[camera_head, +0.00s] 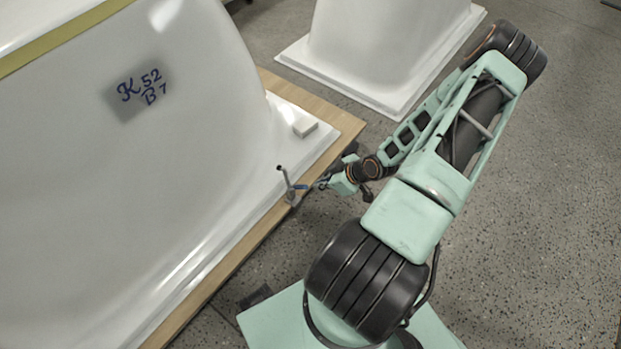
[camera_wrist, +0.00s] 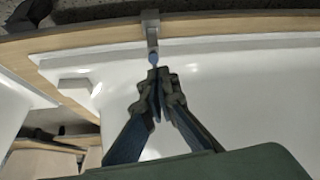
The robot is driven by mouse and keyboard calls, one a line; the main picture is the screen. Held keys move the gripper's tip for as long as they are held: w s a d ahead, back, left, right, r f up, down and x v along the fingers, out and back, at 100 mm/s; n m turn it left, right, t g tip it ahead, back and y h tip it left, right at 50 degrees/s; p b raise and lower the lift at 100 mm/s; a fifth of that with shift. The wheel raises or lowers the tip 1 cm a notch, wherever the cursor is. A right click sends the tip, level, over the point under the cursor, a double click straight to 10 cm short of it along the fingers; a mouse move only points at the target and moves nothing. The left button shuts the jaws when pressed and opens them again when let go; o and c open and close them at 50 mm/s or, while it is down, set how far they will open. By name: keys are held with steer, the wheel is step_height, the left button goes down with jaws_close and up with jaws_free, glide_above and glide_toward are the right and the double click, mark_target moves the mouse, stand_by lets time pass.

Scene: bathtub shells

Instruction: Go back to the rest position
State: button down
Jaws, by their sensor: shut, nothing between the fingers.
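My gripper (camera_head: 303,186) is at the wooden rim of the near bathtub shell (camera_head: 75,190), beside a small metal clamp (camera_head: 285,178) fixed on that edge. In the wrist view my gripper (camera_wrist: 157,77) has its dark blue fingers brought together with nothing held between them. The fingertips point at the clamp (camera_wrist: 150,32), and its lower end overlaps them in the picture. I cannot tell whether they touch it. My arm reaches over the floor from the right and bends down towards the rim.
A white block (camera_head: 305,127) sits on the shell's flange, near the corner of the wooden board (camera_head: 335,122). A second white shell (camera_head: 390,40) stands behind my arm. The speckled grey floor (camera_head: 540,220) is clear on the right.

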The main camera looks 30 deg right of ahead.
steer(key=shift+s+d+r, duration=0.2)
steer(key=shift+s+d, duration=0.05)
steer(key=shift+s, duration=0.3)
